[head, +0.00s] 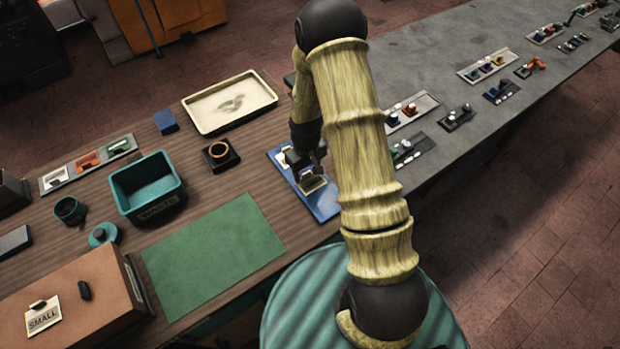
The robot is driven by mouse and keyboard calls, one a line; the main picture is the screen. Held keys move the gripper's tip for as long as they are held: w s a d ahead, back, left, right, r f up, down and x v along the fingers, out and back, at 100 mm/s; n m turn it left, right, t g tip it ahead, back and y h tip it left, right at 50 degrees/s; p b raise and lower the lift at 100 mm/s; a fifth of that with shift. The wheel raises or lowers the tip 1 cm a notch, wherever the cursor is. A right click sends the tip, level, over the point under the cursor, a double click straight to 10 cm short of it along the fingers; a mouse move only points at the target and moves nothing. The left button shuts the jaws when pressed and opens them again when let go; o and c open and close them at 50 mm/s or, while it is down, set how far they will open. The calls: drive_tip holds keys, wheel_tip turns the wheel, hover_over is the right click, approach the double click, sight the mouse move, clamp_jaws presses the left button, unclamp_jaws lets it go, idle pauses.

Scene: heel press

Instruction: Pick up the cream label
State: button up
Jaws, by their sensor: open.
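A small cream piece (314,185), which looks like a cream label, lies on a blue plate (325,207) at the right end of the wooden table. My gripper (306,170) is open, low over the blue plate, right beside or above the cream piece. The fingers are small and partly hidden by my arm, so I cannot tell whether they touch it. A rack (88,161) at the left holds a whitish, an orange and a green piece. A cream card reading SMALL (43,317) lies on a brown box at the lower left.
A cream tray (230,128), a dark block with a ring (220,155), a blue block (166,122) and a teal WASTE bin (121,190) stand left of my gripper. A green mat (213,255) lies clear in front. A grey bench (440,60) with small part sets adjoins at right.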

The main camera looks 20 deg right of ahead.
sight(306, 172)
idle(0.3)
drive_tip(key=c, duration=0.9)
wheel_tip(306, 172, up, 10)
drive_tip(key=shift+r+b, duration=0.1)
drive_tip(key=shift+b, duration=1.15)
